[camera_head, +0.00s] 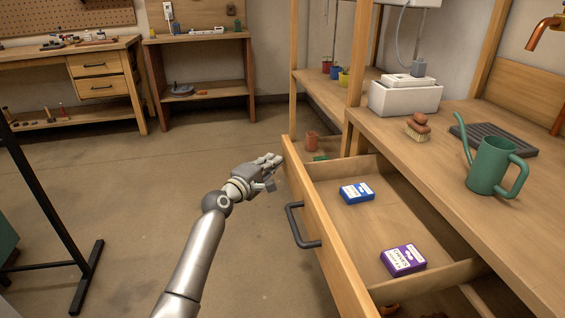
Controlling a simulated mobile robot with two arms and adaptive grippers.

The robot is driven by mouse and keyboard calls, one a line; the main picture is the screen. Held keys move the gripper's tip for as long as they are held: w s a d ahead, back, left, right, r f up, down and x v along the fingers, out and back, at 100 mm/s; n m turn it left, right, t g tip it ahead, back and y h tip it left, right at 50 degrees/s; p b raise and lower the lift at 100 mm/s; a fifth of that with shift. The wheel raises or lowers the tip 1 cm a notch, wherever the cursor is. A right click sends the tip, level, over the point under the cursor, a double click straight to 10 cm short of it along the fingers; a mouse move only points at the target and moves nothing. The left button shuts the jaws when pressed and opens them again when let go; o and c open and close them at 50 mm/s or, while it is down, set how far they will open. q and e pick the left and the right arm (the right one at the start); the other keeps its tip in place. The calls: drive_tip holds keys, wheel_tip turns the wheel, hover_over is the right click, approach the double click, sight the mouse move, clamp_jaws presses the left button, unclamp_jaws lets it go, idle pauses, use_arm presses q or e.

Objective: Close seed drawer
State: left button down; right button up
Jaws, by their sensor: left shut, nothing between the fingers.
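The wooden seed drawer (313,232) is pulled well out from under the bench on the right. A dark bar handle (300,226) is on its front. Inside lie a blue seed packet (357,193) and a purple seed packet (403,260), apart from each other. My left gripper (271,162) is shut and empty, close by the outer side of the drawer front near its far end, above and beyond the handle. I cannot tell if it touches the wood. My right gripper is not in view.
On the bench stand a green watering can (492,166), a dark drain tray (495,138), a brush (418,128) and a white box (405,97). A shelf with small pots is behind. Open floor (110,190) lies left of the drawer; a black metal stand (84,277) is at far left.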

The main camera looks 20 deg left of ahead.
use_arm(q)
drive_tip(key=shift+w+f, duration=0.1)
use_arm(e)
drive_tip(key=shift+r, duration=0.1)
use_arm(q)
drive_tip(key=shift+w+d, duration=0.2)
drive_tip(key=shift+d, duration=0.2)
drive_tip(key=w+d+b, duration=0.2)
drive_tip(key=w+d, duration=0.4)
drive_tip(key=d, duration=0.3)
drive_tip(key=w+d+b, duration=0.2)
drive_tip(key=w+d, duration=0.5)
drive_tip(key=d, duration=0.3)
drive_tip(key=shift+r, duration=0.25)
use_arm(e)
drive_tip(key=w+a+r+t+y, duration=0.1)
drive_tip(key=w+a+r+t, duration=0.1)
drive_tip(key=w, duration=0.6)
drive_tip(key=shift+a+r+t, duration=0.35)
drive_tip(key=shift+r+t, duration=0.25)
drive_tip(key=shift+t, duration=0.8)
